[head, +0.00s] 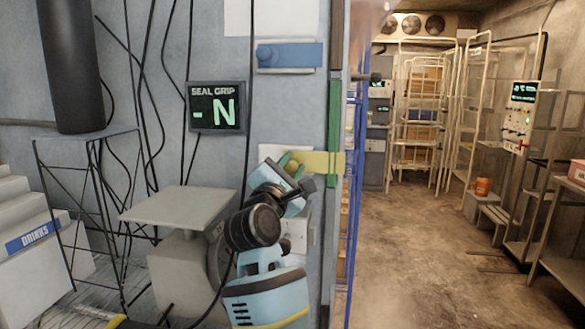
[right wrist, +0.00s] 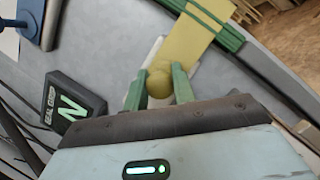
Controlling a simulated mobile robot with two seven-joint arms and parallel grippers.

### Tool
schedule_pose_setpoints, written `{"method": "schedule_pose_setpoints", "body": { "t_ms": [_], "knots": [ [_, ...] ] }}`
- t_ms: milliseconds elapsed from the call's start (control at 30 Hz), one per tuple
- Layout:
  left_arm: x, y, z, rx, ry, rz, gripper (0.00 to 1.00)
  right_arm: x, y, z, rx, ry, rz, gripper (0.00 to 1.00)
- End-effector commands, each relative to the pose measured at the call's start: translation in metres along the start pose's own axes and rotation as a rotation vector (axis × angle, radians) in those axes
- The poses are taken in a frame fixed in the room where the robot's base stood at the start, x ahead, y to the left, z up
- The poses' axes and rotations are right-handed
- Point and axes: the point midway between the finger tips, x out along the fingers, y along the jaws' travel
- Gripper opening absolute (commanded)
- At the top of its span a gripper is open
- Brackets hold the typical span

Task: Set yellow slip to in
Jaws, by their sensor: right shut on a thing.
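The yellow slip (head: 322,163) is a flat bar low on the grey wall panel beside the doorway. It reaches right across the green strip (head: 334,130) at the panel's edge. Its round yellow knob (right wrist: 159,77) sits at its left end, in front of a pale plate. My right gripper (right wrist: 161,85) has its two green fingers on either side of the knob and is shut on it. In the head view my right gripper (head: 291,167) partly hides the knob and the plate. My left gripper is not in view.
A blue slip (head: 300,55) with a blue knob sits higher on the panel. A "SEAL GRIP" display (head: 217,107) reads "- N". A grey pedestal (head: 180,207) stands left of my arm. The freezer room with racks (head: 420,110) and open floor (head: 410,240) lies right.

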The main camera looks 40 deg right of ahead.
Motion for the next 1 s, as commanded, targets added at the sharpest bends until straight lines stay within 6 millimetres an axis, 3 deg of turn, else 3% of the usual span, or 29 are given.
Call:
{"method": "schedule_pose_setpoints", "body": {
  "t_ms": [200,233,367,700,1000],
  "knots": [
    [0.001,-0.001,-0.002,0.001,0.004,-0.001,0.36,0.001,-0.002,0.003,-0.001,-0.007,-0.006,0.00],
    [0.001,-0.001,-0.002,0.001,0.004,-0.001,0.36,0.001,-0.002,0.003,-0.001,-0.007,-0.006,0.30],
    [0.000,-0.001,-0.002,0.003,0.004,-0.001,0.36,0.001,-0.002,0.002,-0.001,-0.006,-0.005,0.47],
    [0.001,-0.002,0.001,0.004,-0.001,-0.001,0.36,-0.003,-0.001,0.000,-0.001,-0.002,-0.003,0.47],
    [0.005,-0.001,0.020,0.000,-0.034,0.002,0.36,-0.046,-0.004,-0.003,-0.002,0.001,-0.004,0.47]
  ]
}}
